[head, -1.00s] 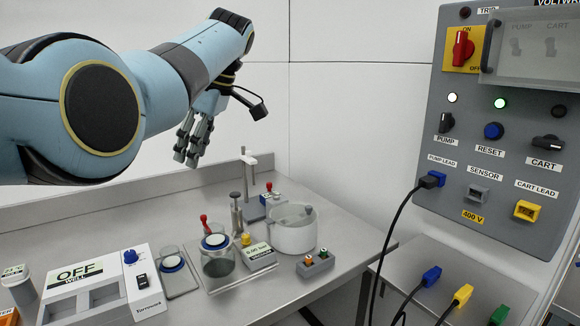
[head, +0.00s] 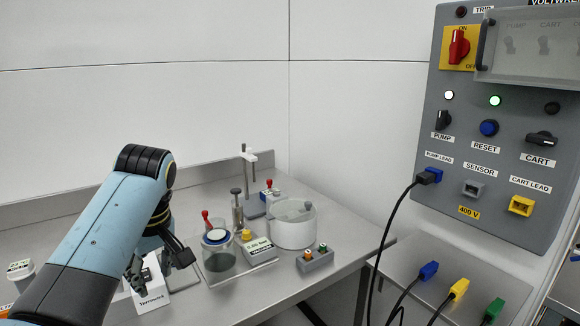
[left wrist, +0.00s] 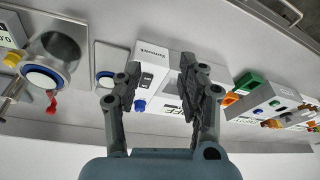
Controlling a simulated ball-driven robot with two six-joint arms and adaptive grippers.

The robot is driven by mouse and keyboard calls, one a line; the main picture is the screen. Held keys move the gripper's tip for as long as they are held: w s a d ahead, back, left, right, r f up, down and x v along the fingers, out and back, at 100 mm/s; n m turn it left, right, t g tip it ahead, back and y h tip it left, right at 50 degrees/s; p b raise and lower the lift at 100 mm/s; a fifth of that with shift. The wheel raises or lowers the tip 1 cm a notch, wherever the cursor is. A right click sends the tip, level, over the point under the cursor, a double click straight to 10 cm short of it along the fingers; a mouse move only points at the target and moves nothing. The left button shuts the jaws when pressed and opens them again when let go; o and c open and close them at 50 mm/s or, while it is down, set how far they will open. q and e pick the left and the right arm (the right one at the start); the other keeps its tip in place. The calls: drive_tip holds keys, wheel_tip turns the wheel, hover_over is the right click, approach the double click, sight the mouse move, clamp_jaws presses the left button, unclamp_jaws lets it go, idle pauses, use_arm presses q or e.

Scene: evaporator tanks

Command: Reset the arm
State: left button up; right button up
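My left arm comes in from the lower left of the head view, and its wrist bends down toward the bench. My left gripper (head: 138,278) hangs over the white box (head: 153,290) at the bench's left part, partly hidden by my own forearm. In the left wrist view the two dark fingers of this gripper (left wrist: 158,80) stand apart, with nothing between them but the view of the white box behind. I cannot tell the exact gap to the box. My right gripper is in neither view.
A glass jar with a blue-ringed lid (head: 217,252) and a white round chamber (head: 294,226) stand on the metal bench (head: 290,285). A grey control panel (head: 492,130) with a black cable (head: 392,225) is at the right.

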use_arm(q)
drive_tip(key=s+a+f+m+t, duration=0.1)
drive_tip(key=s+a+f+m, duration=0.15)
drive_tip(key=s, duration=0.55)
drive_tip(key=s+a+f+m, duration=0.1)
drive_tip(key=s+f+m, duration=0.2)
drive_tip(key=s, duration=0.4)
drive_tip(key=s+d+r+m+t+h, duration=0.1)
drive_tip(key=s+r+m, duration=0.2)
drive_tip(key=s, duration=0.5)
drive_tip(key=s+r+m+h, duration=0.1)
drive_tip(key=s+r+m, duration=0.15)
drive_tip(key=s, duration=0.55)
wheel_tip(320, 180, down, 33)
drive_tip(key=s+a+g+b, duration=0.1)
drive_tip(key=a+b, duration=0.1)
drive_tip(key=b, duration=0.5)
drive_tip(key=s+f+g+b, duration=0.1)
drive_tip(key=s+f+b, duration=0.2)
drive_tip(key=s+f, duration=0.6)
drive_tip(key=s+a+f+b, duration=0.1)
drive_tip(key=s+f+b, duration=0.2)
drive_tip(key=s+f, duration=0.7)
wheel_tip(320, 180, down, 5)
drive_tip(key=shift+a+r+g+b, duration=0.15)
drive_tip(key=shift+a+g+b, duration=0.15)
drive_tip(key=shift+g, duration=0.1)
